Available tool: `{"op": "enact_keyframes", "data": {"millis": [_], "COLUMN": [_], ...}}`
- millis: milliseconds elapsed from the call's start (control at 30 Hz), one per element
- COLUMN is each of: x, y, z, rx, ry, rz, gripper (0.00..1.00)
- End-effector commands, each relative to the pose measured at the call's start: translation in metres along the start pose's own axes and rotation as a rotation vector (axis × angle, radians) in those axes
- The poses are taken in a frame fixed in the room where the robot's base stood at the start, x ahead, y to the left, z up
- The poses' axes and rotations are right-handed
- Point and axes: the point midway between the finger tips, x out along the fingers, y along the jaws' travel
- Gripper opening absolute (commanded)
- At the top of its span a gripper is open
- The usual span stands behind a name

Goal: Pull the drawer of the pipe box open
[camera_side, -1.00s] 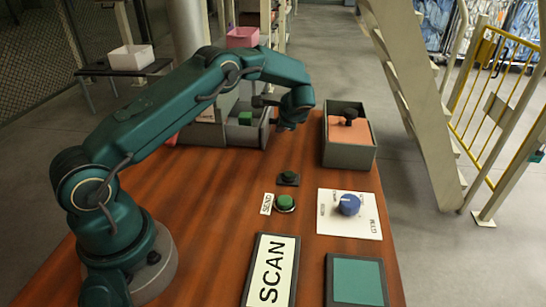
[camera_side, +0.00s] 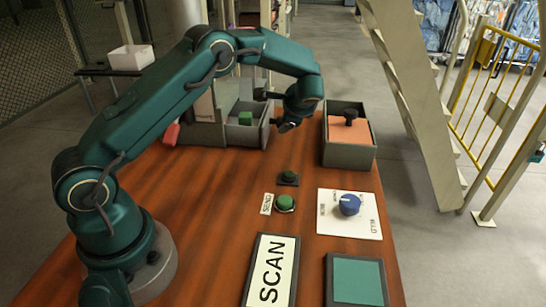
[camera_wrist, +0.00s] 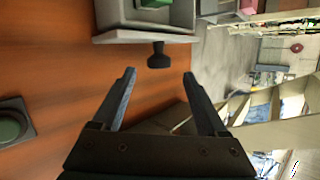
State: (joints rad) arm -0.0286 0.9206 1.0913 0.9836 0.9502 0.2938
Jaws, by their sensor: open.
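A grey box (camera_side: 203,134) stands at the back of the table. Its right part is a grey open-topped drawer (camera_side: 262,137) with a green block (camera_side: 245,118) inside. In the wrist view the drawer (camera_wrist: 145,37) is at the top, with the green block (camera_wrist: 154,3) partly cut off. A black knob (camera_wrist: 158,56) stands out from the drawer's front. My gripper (camera_wrist: 158,74) is open and empty; its fingertips lie just short of the knob, one to either side. In the side view my gripper (camera_side: 282,126) is just right of the drawer.
A grey box with a salmon top and black knob (camera_side: 351,114) stands close right of my gripper. Nearer are a small dark button (camera_side: 288,177), a green button (camera_side: 285,202), a blue dial (camera_side: 349,204) and a SCAN plate (camera_side: 270,272). The wood between is clear.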

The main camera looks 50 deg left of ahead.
Motion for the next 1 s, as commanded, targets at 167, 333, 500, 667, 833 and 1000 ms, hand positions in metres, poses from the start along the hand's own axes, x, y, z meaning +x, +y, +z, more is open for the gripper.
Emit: {"op": "enact_keyframes", "data": {"millis": [167,333,500,667,833,1000], "x": [0.000,0.002,0.003,0.014,0.034,0.048], "y": [0.000,-0.001,-0.002,-0.001,0.000,0.000], "z": [0.000,0.004,0.009,0.007,0.004,0.002], "rx": [0.000,-0.063,-0.214,-0.245,-0.243,-0.242], "ry": [0.000,0.037,0.128,0.147,0.146,0.148], "rz": [0.000,0.013,0.045,0.054,0.053,0.052], "gripper": [0.76,0.75,0.75,0.75,0.75,0.75]}}
